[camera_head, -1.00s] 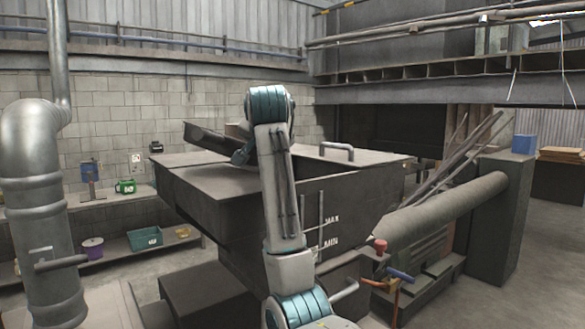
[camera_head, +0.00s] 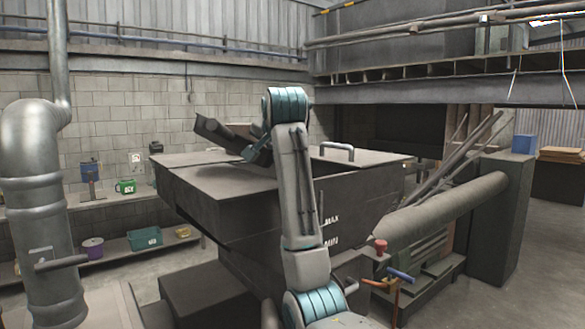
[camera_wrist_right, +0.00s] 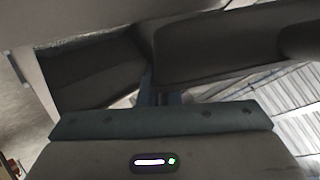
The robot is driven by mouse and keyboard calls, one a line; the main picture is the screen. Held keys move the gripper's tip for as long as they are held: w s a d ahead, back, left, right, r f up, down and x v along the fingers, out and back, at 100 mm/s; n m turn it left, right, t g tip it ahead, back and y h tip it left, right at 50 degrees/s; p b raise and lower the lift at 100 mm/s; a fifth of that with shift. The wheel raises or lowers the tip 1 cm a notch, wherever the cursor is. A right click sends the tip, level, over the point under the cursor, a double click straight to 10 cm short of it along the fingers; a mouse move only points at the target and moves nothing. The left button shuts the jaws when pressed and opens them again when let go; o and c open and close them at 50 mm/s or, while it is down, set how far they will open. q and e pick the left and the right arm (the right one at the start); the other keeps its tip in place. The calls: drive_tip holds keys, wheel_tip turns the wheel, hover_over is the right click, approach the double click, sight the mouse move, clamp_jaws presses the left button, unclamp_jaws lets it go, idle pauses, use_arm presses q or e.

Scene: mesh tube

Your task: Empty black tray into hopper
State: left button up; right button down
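The black tray (camera_head: 216,134) is above the back left part of the hopper, tilted with its left end higher than its right. My right gripper (camera_head: 252,151) is at the tray's lower right end and appears shut on it. In the right wrist view the gripper's fingers (camera_wrist_right: 160,92) meet the dark tray (camera_wrist_right: 90,72); their tips are hidden. The hopper (camera_head: 225,205) is a large dark grey bin with MAX and MIN marks. The tray's inside and the hopper's opening are hidden from the head view. My left gripper is not in view.
A lid with a metal handle (camera_head: 337,152) covers the hopper's right top. A silver duct (camera_head: 40,210) stands at left. A thick pipe (camera_head: 440,215) runs along the right.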

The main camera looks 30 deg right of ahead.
drive_tip(key=shift+s+d+r+m+y, duration=0.1)
drive_tip(key=shift+d+r+m+y, duration=0.15)
drive_tip(key=shift+d, duration=0.25)
drive_tip(key=shift+s+d+r+m+y, duration=0.15)
drive_tip(key=shift+d+y, duration=0.1)
drive_tip(key=shift+d, duration=0.2)
drive_tip(key=shift+d+r+m+y, duration=0.25)
drive_tip(key=shift+d+m+y, duration=0.15)
drive_tip(key=shift+d+y, duration=0.1)
drive_tip(key=shift+s+d+r+m+t+y, duration=0.15)
drive_tip(key=shift+d+r+m+t+y, duration=0.15)
drive_tip(key=shift+d+m+y, duration=0.45)
drive_tip(key=shift+s+d+r+m+t+y, duration=0.15)
drive_tip(key=shift+d+r+m+y, duration=0.3)
drive_tip(key=shift+y, duration=0.5)
idle(3.6)
drive_tip(key=shift+d+f+m+b, duration=0.1)
drive_tip(key=shift+d+m+b, duration=0.2)
drive_tip(key=shift+b, duration=0.15)
drive_tip(key=shift+s+d+m+t+y+b, duration=0.15)
drive_tip(key=shift+d+m+t+y+b, duration=0.5)
drive_tip(key=shift+b, duration=0.9)
drive_tip(key=shift+s+d+m+t+y+b, duration=0.2)
drive_tip(key=shift+d+m+y+b, duration=0.8)
drive_tip(key=shift+b, duration=0.55)
